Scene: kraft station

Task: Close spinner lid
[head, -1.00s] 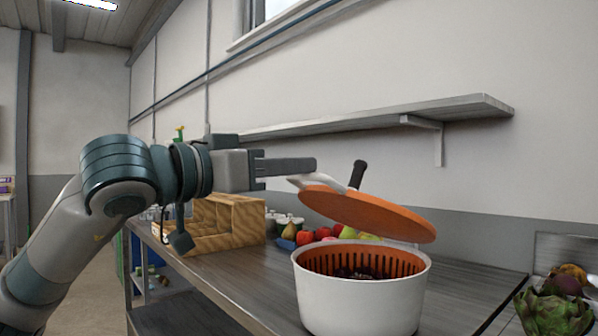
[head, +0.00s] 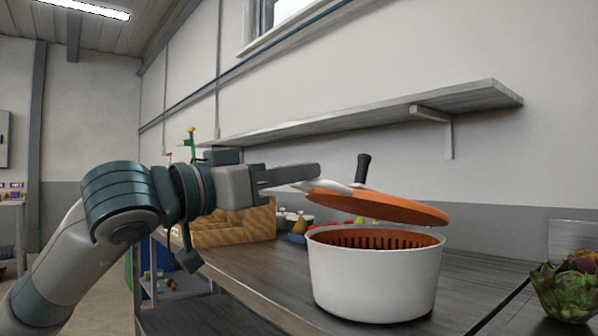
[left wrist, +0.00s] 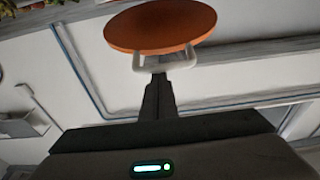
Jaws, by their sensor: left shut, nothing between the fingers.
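The salad spinner has a white bowl (head: 372,278) with an orange slotted basket (head: 420,238) inside, standing on the counter. Its orange lid (head: 385,208), with a white handle and a dark knob (head: 362,167), is tilted above the bowl, with a narrow gap to the rim on the right. My left gripper (head: 318,170) is shut and empty, its fingertips at the lid's white handle; whether they touch it I cannot tell. In the left wrist view the lid (left wrist: 160,27) and its white handle (left wrist: 165,62) lie just beyond the shut fingers. My right gripper is not in view.
A wooden crate (head: 235,226) and a blue tray of fruit (head: 298,238) stand behind the bowl on the counter. Artichokes (head: 565,292) lie at the far right. A wall shelf (head: 370,118) runs above. The counter left of the bowl is clear.

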